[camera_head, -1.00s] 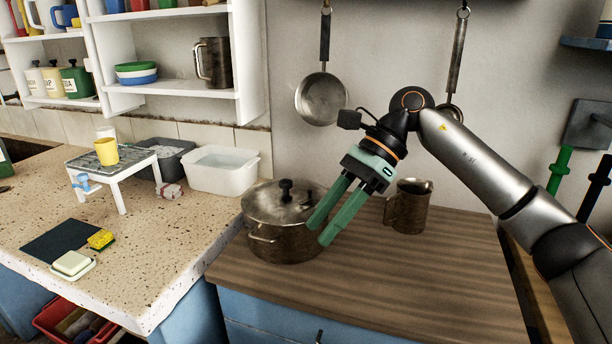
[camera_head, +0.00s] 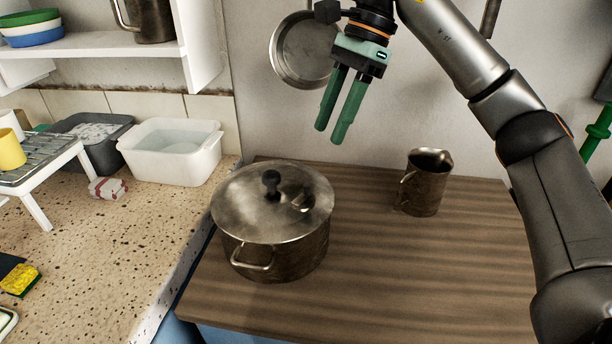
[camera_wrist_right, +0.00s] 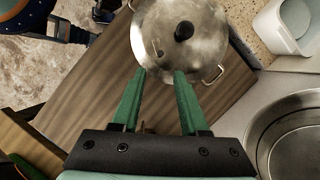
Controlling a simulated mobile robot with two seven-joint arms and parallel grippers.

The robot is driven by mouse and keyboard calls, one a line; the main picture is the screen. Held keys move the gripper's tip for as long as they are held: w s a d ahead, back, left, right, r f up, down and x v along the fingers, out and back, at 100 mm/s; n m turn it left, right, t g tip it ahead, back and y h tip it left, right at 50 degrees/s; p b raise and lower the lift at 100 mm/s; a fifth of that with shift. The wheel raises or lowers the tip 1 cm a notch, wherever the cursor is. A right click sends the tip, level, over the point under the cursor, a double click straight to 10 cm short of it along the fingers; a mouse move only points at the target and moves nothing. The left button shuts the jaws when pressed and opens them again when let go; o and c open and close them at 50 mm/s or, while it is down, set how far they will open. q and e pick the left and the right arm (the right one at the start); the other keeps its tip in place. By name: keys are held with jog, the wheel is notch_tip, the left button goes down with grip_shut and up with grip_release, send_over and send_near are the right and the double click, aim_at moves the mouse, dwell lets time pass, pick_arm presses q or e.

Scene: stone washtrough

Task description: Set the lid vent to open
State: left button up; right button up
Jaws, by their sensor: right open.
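The pot (camera_head: 300,258) stands on the wooden worktop with its metal lid (camera_head: 245,212) on. The lid has a dark round knob (camera_head: 270,180) in the middle. The small metal vent piece (camera_head: 301,202) sits on the lid to the right of the knob; its setting is too small to tell. In the right wrist view the lid (camera_wrist_right: 205,50) lies beyond the fingertips, with the knob (camera_wrist_right: 183,31) and the vent piece (camera_wrist_right: 154,48) showing. My right gripper (camera_head: 329,132) is open and empty, above and behind the pot, apart from it. My left gripper is not in view.
A metal mug (camera_head: 425,185) stands on the worktop (camera_head: 400,270) right of the pot. A pan (camera_head: 302,62) hangs on the wall behind my gripper. A white tub (camera_head: 170,155) stands on the speckled counter at left. The worktop's front right is clear.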

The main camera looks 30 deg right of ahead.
aim_at(307, 185)
jog(key=b+x, duration=0.2)
jog(key=x, duration=0.6)
jog(key=shift+a+f, duration=0.1)
jog(key=shift+f, duration=0.25)
jog(key=shift+a+f, duration=0.3)
jog(key=shift+f, duration=0.35)
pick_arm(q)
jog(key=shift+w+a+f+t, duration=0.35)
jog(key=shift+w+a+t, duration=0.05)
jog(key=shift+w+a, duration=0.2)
pick_arm(e)
jog(key=shift+a+f, duration=0.1)
jog(key=shift+f, duration=0.05)
jog(key=c, duration=0.6)
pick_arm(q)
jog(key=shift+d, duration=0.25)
pick_arm(e)
grip_shut()
